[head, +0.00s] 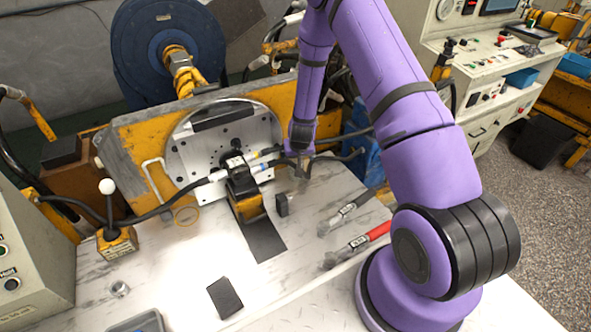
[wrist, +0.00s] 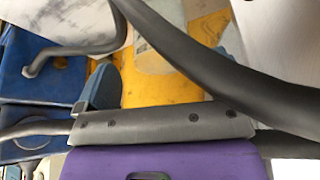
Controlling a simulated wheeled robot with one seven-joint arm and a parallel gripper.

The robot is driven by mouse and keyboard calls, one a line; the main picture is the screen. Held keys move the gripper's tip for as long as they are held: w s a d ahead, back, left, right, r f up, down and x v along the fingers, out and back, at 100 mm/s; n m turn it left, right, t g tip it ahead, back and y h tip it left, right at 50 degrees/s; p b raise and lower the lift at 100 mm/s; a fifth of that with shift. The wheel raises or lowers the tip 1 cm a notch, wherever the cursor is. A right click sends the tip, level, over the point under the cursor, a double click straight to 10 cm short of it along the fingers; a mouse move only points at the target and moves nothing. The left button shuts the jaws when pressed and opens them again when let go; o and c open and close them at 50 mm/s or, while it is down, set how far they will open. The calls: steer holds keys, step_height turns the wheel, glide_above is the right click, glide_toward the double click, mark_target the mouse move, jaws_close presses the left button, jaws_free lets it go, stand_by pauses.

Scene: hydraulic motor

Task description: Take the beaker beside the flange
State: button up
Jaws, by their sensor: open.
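A round, pale metal plate with bolt holes (head: 197,157), which may be the flange, stands upright against the yellow frame. My gripper (head: 300,168) is just right of this plate, pointing down above the worktop and partly hidden by my arm and hoses. In the wrist view my gripper (wrist: 165,75) is open, with grey-blue fingers apart. Thick dark hoses cross close in front of the right finger and hide much of it. I see nothing held between the fingers.
On the worktop (head: 190,262) are a black block (head: 225,297), a small dark upright piece (head: 282,203), a red-handled brush (head: 368,238) and a metal nut (head: 120,288). A lever with a white knob (head: 107,187) stands left. The front-left worktop has free room.

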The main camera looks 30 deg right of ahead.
steer(key=shift+x, duration=2.55)
steer(key=shift+s+a, duration=0.1)
steer(key=shift+a, duration=0.05)
steer(key=shift+c, duration=0.3)
steer(key=c, duration=0.9)
